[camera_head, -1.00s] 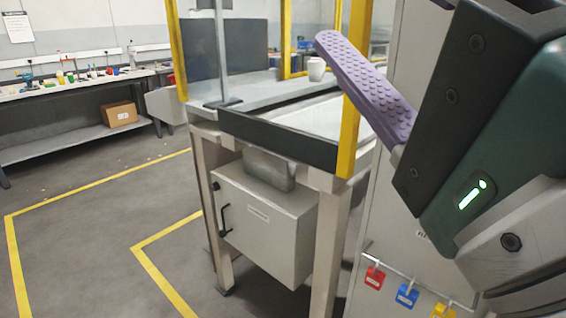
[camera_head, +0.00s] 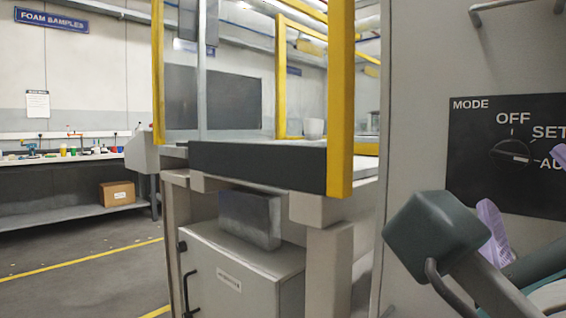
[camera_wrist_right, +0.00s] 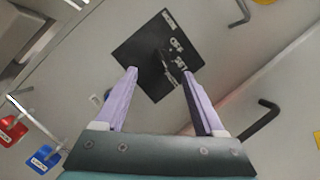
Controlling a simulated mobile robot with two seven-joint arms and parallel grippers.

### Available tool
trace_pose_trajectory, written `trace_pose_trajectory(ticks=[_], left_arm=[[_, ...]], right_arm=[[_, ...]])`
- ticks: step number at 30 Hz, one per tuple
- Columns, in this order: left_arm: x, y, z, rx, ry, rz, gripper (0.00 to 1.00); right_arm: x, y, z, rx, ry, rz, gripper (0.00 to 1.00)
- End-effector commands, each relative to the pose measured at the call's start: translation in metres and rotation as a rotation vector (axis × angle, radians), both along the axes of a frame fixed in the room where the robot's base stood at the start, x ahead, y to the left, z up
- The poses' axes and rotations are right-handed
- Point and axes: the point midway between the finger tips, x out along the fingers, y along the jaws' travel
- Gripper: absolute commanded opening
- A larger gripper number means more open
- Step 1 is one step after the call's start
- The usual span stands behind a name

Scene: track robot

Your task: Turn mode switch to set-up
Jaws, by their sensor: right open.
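The mode switch is a round black knob (camera_head: 511,155) on a black panel (camera_head: 470,180) at the right of the head view. The labels read MODE, OFF, and the cut-off SET and AU. The knob's white mark points right, towards AU. My right gripper (camera_head: 522,180) is open in front of the panel; its purple fingers are partly hidden by my arm and cut off by the frame edge. In the right wrist view, the open fingers (camera_wrist_right: 160,72) stand apart, with the knob (camera_wrist_right: 163,62) seen between and beyond their tips. My left gripper is out of view.
The panel is on a grey cabinet (camera_head: 415,120) with a handle (camera_head: 515,8). Left of it stands a bench with a yellow frame (camera_head: 341,100). Red (camera_wrist_right: 12,130) and blue (camera_wrist_right: 44,158) tags hang at the left of the wrist view. The floor at left is open.

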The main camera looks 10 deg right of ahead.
Motion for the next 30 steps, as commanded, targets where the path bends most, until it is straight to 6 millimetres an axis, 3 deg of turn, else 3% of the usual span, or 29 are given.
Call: trace_pose_trajectory(ticks=[9, 21, 30], left_arm=[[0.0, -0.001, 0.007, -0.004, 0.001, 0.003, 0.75], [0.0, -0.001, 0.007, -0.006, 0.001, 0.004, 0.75], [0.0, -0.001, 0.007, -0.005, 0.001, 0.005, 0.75]], right_arm=[[0.042, -0.032, 0.016, -0.005, -0.002, 0.0, 0.71], [0.05, -0.039, 0.018, -0.004, 0.0, 0.0, 0.71], [0.05, -0.038, 0.018, -0.004, 0.0, 0.0, 0.39]])
